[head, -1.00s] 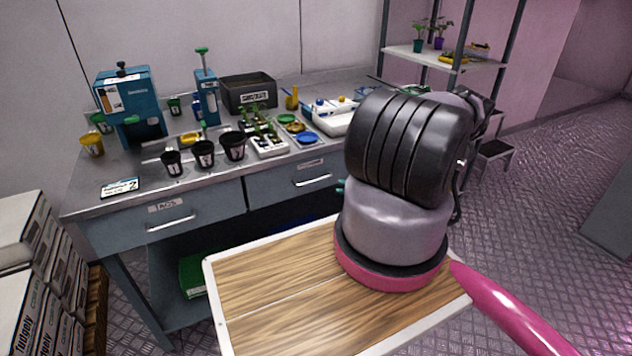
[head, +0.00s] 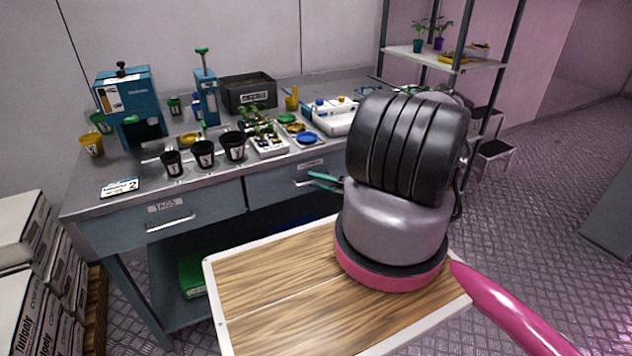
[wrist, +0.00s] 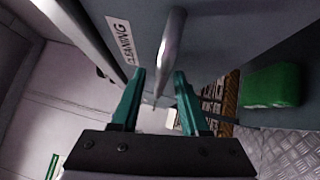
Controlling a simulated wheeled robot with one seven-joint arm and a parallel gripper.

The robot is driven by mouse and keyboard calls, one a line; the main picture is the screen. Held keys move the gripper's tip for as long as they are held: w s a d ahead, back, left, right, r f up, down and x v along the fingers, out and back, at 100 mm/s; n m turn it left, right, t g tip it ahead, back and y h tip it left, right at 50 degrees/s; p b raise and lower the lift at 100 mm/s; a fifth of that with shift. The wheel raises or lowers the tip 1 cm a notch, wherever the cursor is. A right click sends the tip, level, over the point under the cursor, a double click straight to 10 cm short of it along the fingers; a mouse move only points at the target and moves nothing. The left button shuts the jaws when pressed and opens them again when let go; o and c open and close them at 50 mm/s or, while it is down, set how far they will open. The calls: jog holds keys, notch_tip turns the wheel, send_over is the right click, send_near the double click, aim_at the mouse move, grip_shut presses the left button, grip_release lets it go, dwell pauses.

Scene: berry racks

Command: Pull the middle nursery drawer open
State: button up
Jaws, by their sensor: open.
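The workbench has a left drawer labelled TAGS (head: 166,214) and a grey drawer to its right (head: 272,188), both closed. The right-hand drawer has a bar handle (head: 301,183); its label is too small to read in the head view. In the wrist view a drawer front (wrist: 220,45) bears a CLEANING label, and its metal handle (wrist: 170,45) runs down between my fingers. My gripper (head: 328,181) has teal fingers in front of this drawer, also seen in the wrist view (wrist: 158,88). It is open, with one finger on each side of the handle. Contact cannot be told.
The bench top (head: 130,190) holds black pots, seedlings, a blue press and a dark bin (head: 249,92). White boxes (head: 35,260) are stacked at left. A green box (wrist: 270,86) sits under the bench.

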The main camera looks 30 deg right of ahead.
grip_shut()
dwell(1.4)
